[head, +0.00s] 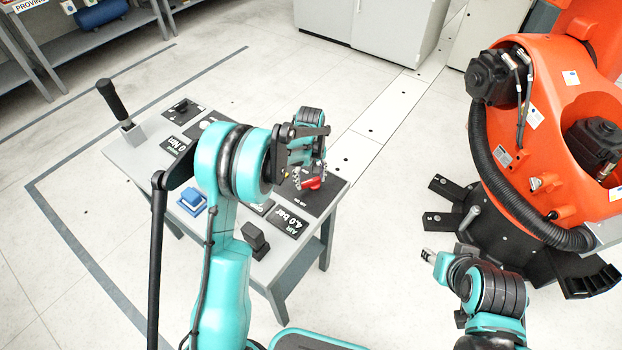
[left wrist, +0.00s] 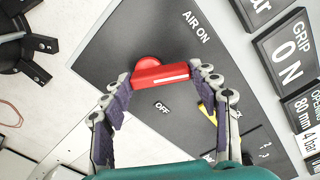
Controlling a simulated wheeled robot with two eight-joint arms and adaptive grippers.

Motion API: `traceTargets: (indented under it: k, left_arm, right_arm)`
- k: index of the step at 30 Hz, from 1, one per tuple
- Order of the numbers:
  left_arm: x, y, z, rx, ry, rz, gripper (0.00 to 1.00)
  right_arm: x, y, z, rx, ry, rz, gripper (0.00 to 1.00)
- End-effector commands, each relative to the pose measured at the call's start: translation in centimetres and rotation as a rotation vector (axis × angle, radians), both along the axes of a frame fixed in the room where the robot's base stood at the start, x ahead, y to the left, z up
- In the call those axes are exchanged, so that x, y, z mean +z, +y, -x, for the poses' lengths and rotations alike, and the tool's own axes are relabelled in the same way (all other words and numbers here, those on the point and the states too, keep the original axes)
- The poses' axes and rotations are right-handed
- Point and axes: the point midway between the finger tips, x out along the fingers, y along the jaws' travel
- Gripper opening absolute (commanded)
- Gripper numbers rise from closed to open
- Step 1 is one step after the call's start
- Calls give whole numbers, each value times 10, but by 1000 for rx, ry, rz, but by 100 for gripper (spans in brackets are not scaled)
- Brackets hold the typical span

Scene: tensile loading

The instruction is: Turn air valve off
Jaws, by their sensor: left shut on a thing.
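The red air valve handle (head: 312,183) is on the dark panel at the table's right end. In the left wrist view the red handle (left wrist: 162,73) has a white line along its bar. "AIR ON" is printed above and right of it, "OFF" below it. My left gripper (head: 310,170) is over the panel, its fingers closed on the two ends of the handle; the left wrist view shows the fingertips (left wrist: 162,76) there too. My right gripper (head: 432,257) is low at the right, away from the table; its finger opening is unclear.
The grey table (head: 125,158) carries a black lever (head: 113,100), a blue button (head: 192,200), a black knob (head: 255,237) and display signs such as "AIR 4.0 bar" (head: 288,222). A large orange robot (head: 550,130) stands at the right. Floor between it and the table is clear.

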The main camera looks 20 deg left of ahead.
Motion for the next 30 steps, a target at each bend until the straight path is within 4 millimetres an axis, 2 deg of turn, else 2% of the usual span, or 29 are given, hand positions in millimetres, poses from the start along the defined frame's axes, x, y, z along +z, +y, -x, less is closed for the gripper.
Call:
traceTargets:
  k: [21,30]
  left_arm:
    - [-1,3,-9,-676,2,0,31]
    - [-1,3,-12,-902,2,0,31]
  right_arm:
    - [5,0,0,0,0,0,40]
    - [7,0,0,0,0,0,40]
